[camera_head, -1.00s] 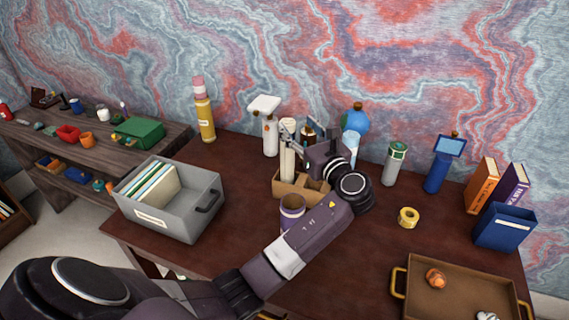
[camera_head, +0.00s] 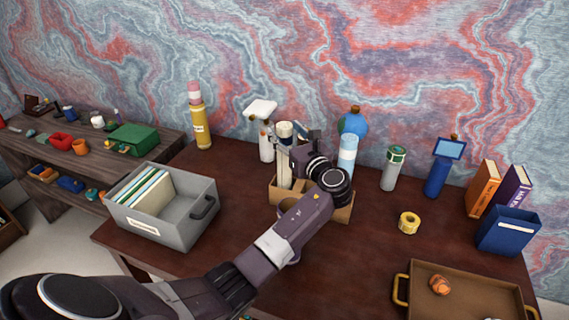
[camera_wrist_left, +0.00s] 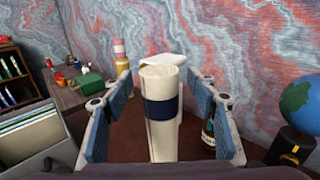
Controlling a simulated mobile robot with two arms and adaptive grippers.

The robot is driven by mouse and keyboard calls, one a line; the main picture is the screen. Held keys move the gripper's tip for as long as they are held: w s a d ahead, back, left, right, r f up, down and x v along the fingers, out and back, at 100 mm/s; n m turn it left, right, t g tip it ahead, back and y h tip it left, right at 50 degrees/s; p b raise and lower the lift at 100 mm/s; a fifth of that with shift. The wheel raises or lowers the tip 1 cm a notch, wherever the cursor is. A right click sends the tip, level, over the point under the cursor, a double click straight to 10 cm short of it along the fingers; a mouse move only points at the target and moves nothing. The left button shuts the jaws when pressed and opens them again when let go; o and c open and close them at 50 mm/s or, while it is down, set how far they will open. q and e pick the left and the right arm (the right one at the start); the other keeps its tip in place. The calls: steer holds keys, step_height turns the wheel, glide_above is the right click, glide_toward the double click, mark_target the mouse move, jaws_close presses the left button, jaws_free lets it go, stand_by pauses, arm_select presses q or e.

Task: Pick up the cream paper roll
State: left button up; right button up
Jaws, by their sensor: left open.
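The cream paper roll (camera_head: 285,129) stands upright in a cardboard holder (camera_head: 342,213) on the desk. In the left wrist view the roll (camera_wrist_left: 162,140) has a dark blue band and stands between the two blue-padded fingers. My left gripper (camera_head: 286,138) is open around the upper part of the roll. In the left wrist view gaps show between the roll and both fingers of the gripper (camera_wrist_left: 160,95). The wrist hides part of the holder in the head view. My right gripper is not in view.
A white-topped bottle (camera_head: 266,140) stands just left of the roll, and a light blue roll (camera_head: 347,150) right of it. A grey file bin (camera_head: 190,222) is at left. A yellow tape roll (camera_head: 409,222) and brown tray (camera_head: 460,300) are at right.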

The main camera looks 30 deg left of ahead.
arm_select(q)
steer(key=shift+w+a, duration=0.25)
steer(key=shift+a, duration=0.2)
jaws_close()
